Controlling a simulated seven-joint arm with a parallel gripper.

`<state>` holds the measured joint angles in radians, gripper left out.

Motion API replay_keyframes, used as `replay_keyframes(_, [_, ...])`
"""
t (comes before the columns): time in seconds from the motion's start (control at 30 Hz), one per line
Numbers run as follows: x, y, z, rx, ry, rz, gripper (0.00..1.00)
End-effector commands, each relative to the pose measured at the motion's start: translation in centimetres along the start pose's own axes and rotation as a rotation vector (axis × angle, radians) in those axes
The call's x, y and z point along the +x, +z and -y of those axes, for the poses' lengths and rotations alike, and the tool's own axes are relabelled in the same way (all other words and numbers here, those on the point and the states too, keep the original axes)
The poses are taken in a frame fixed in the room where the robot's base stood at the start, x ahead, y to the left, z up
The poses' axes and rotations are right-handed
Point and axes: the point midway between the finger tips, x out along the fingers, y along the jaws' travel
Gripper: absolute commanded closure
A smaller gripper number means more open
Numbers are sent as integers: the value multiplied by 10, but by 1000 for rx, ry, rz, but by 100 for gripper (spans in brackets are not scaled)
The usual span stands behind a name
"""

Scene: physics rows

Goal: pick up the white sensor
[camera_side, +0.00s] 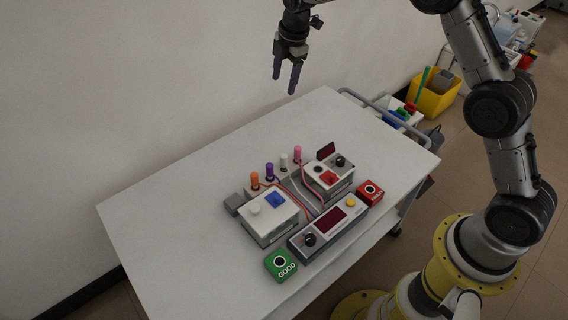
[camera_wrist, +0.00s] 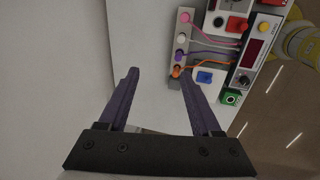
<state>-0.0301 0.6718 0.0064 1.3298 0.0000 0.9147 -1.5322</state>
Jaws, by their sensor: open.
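The white sensor (camera_side: 283,160) is a small upright cylinder in a row on a grey rack (camera_side: 233,204), between a purple sensor (camera_side: 269,169) and a pink sensor (camera_side: 297,153). An orange sensor (camera_side: 255,180) stands at the row's near end. In the wrist view the white sensor (camera_wrist: 181,38) is beyond the fingertips, up and slightly right, with a wire leading right. My gripper (camera_side: 284,86) is open and empty, pointing down, well above the table and apart from the sensors. Its two purple fingers also show in the wrist view (camera_wrist: 158,73).
Beside the rack stand a white box with a blue button (camera_side: 268,220), another with a red button (camera_side: 328,175), and a long display unit (camera_side: 328,226). A green GOOD block (camera_side: 281,265) and a red block (camera_side: 370,193) flank it. The white table (camera_side: 170,210) is clear at left.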

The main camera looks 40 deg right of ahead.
Motion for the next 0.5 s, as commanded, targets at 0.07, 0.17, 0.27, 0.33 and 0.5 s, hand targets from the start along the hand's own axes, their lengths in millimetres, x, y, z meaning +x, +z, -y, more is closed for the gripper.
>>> replay_keyframes(0.07, [47,-2,1,-5,-57,2,34])
replay_keyframes(0.17, [92,-3,9,-7,-116,3,34])
replay_keyframes(0.27, [125,-4,22,-8,-168,5,34])
replay_keyframes(0.33, [140,-4,31,-9,-197,7,34])
replay_keyframes(0.5, [161,-4,41,-9,-222,8,34])
